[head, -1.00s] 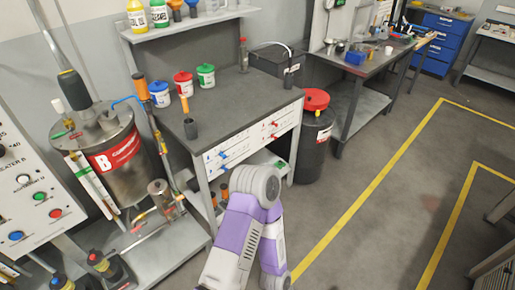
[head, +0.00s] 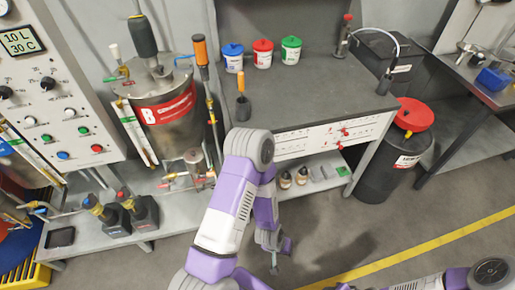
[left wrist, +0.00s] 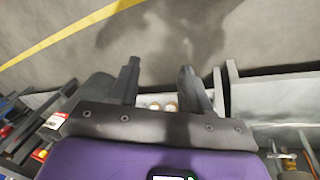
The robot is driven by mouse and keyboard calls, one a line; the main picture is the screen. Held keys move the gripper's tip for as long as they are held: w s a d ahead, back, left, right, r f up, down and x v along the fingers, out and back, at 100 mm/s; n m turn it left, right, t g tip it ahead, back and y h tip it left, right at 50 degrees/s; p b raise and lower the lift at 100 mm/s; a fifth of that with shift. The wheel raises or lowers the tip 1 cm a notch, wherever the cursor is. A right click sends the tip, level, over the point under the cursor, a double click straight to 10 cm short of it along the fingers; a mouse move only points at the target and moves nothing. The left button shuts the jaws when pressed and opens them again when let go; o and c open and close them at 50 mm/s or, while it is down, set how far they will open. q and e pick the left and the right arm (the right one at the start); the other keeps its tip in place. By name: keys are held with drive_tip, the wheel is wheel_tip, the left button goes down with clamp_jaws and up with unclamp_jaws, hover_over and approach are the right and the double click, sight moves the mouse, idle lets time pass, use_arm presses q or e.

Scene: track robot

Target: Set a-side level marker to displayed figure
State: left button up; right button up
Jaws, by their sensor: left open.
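A small display (head: 20,41) on the panel at the upper left reads 10 L and 30 C. A steel tank marked B (head: 168,108) stands right of the panel, with a slanted level gauge (head: 135,135) at its left. Another slanted gauge (head: 18,145) shows at the far left, partly cut off; I cannot make out its marker. My left gripper (head: 280,258) hangs low in front of the workbench, far from both gauges. In the left wrist view, its two fingers (left wrist: 158,78) are apart with nothing gripped. My right gripper is out of view.
The grey bench (head: 310,95) holds blue, red and green lidded tubs. Small bottles (head: 293,180) stand on its lower shelf. A black drum with a red lid (head: 405,115) stands at right. Dark pump-like units (head: 125,212) sit low at left. The floor in front is clear.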

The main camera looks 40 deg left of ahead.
use_arm(q)
drive_tip(key=w+a+f+n+t+y+b, duration=0.15)
drive_tip(key=w+a+t+y, duration=0.3)
drive_tip(key=w+a, duration=0.5)
drive_tip(key=w+a+r+n+t+y+b, duration=0.1)
drive_tip(key=w+a+r+n+t+y, duration=0.1)
drive_tip(key=w+a+r+y, duration=0.35)
drive_tip(key=w+a+r+n+t+y+b, duration=0.1)
drive_tip(key=w+a+r+n+t+y, duration=0.15)
drive_tip(key=w+r+y, duration=0.55)
drive_tip(key=shift+h, duration=0.9)
drive_tip(key=w+a, duration=0.1)
drive_tip(key=a+r, duration=0.1)
drive_tip(key=a, duration=0.1)
drive_tip(key=w+a+r+b, duration=0.1)
drive_tip(key=shift+w+a, duration=0.2)
drive_tip(key=shift+w, duration=0.15)
drive_tip(key=shift+c, duration=0.3)
clamp_jaws()
